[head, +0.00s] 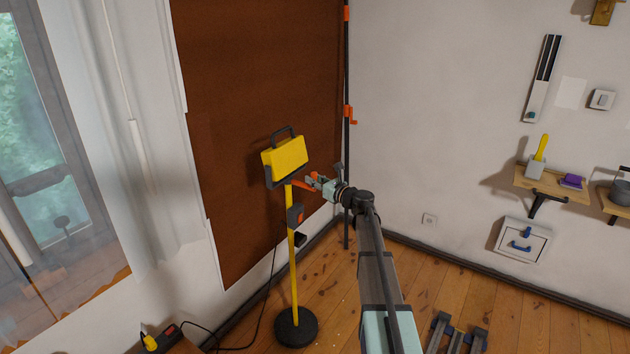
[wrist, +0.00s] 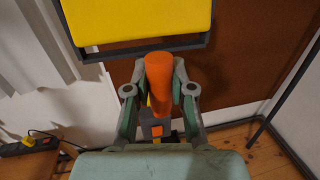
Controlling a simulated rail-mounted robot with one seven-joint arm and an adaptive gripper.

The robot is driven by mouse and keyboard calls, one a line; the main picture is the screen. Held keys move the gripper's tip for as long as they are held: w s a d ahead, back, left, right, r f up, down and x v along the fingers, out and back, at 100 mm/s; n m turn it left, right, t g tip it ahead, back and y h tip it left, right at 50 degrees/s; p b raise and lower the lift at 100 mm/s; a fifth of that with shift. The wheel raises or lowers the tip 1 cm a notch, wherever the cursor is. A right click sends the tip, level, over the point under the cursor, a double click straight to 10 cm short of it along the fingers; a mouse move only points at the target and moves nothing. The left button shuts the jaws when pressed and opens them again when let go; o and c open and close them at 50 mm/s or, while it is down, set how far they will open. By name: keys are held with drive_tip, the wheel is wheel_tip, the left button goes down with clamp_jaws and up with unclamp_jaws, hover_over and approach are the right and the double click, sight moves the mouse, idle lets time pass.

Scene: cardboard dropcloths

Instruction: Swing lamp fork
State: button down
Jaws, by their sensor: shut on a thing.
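A yellow work lamp (head: 285,158) with a dark fork and top handle sits on a yellow pole (head: 293,255) with a round black base (head: 295,327). An orange handle (head: 305,184) sticks out to the right below the lamp head. My gripper (head: 315,181) is at this handle, to the right of the pole. In the wrist view my gripper (wrist: 160,90) is shut on the orange handle (wrist: 159,78), with a finger on each side. The lamp head (wrist: 135,20) fills the top of that view, above the handle. The fingertips' contact is partly hidden.
A brown panel (head: 255,100) hangs behind the lamp, beside a dark upright post (head: 347,70) with orange clamps. A curtain (head: 150,150) and window are on the left. A power strip (head: 165,337) lies low on the left. Shelves (head: 550,185) are on the right wall.

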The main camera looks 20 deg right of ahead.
drive_tip(key=shift+a, duration=0.15)
drive_tip(key=c, duration=1)
unclamp_jaws()
drive_tip(key=v, duration=1.2)
